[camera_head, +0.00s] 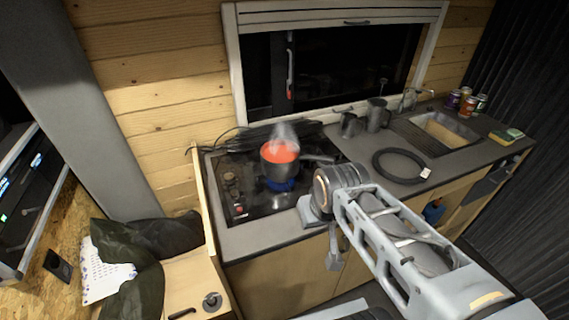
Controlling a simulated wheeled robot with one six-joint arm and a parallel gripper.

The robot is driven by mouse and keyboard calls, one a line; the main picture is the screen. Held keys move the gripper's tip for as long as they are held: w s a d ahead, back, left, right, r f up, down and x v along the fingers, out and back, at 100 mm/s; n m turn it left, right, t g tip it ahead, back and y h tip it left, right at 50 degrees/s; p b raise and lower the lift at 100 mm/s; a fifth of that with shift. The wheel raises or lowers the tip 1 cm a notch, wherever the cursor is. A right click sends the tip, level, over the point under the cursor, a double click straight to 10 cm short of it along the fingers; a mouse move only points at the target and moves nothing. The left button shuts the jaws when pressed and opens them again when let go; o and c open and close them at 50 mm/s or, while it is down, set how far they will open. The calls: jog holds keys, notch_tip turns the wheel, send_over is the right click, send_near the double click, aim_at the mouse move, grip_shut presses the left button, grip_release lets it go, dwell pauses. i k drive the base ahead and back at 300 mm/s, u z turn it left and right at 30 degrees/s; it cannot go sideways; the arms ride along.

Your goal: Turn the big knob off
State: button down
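A dark stove (262,205) is set in the grey counter under the window. A column of small dark knobs (231,182) runs along its left side; they are too small to tell which is the big one or how each is turned. A red spot (239,209) shows near the stove's front left corner. A pot (281,166) with red contents steams over a blue flame (281,185). My gripper (322,228) is in front of the counter's front edge, right of the knobs and apart from them. Its fingers are partly hidden by my arm, so their opening is unclear.
A black hose coil (401,167), dark mugs (377,115) and a sink (445,130) are to the right. A wooden panel (209,210) rises along the stove's left side. A dark cloth (135,250) lies at lower left.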

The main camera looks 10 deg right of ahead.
aim_at(229, 177)
jog(key=z, duration=0.45)
jog(key=k, duration=0.6)
jog(key=u, duration=1.25)
jog(key=i, duration=0.45)
jog(key=z, duration=0.15)
